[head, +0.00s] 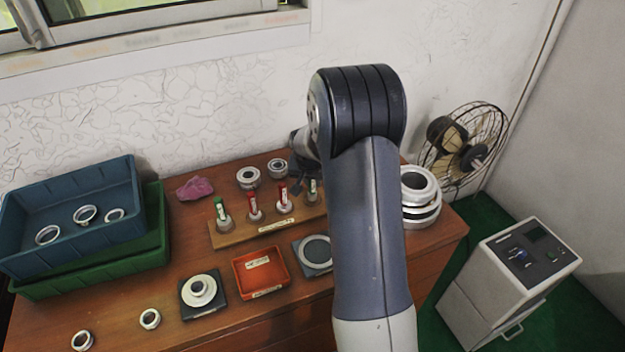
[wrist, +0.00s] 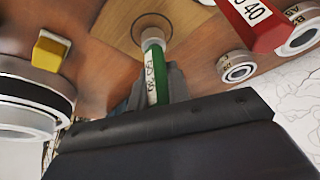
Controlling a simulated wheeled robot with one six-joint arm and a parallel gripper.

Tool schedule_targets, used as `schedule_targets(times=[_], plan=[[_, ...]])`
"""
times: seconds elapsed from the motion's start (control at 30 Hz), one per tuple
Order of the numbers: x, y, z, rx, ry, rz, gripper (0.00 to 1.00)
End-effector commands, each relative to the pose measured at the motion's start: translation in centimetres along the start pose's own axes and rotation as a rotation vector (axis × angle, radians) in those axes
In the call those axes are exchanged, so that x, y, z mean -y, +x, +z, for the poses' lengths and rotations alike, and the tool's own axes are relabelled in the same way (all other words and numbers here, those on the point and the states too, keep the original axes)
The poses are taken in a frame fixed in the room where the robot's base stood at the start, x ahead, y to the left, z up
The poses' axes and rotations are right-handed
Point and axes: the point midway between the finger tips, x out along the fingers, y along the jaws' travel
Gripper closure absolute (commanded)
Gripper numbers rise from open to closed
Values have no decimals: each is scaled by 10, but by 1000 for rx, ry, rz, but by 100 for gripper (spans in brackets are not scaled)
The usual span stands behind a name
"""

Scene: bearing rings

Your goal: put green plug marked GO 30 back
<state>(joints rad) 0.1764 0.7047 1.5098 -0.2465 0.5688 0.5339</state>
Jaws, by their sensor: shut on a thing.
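The green plug (wrist: 156,72) stands in my gripper's grasp in the wrist view, its white label partly readable and upside down. Its grey end points at a dark circle on the wooden rack (wrist: 190,14); I cannot tell whether it is seated. My gripper (wrist: 158,92) is shut on this plug. In the head view the green plug (head: 313,186) is at the right end of the rack (head: 262,228), beside my arm, and my gripper (head: 299,178) is partly hidden. Another green plug (head: 220,209) and two red plugs (head: 253,205) (head: 283,197) stand in the rack.
Two bearing rings (head: 248,177) (head: 277,168) lie behind the rack. A ring stack (head: 421,191) is right of my arm. A red tray (head: 261,272) and dark pads with rings (head: 201,291) are in front. Blue (head: 70,200) and green crates stand at left.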

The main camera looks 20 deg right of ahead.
Motion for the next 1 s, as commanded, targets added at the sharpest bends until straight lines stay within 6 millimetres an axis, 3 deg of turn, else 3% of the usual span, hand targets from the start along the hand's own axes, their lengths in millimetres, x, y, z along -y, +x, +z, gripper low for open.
schedule_targets(times=[0.13,0.17,0.4,0.77,1.0], plan=[[0,4,1,-1,0,-1,100],[0,3,1,0,0,0,80],[0,2,1,1,0,0,61],[0,-3,-1,0,0,0,61],[0,-40,-1,-4,0,-2,61]])
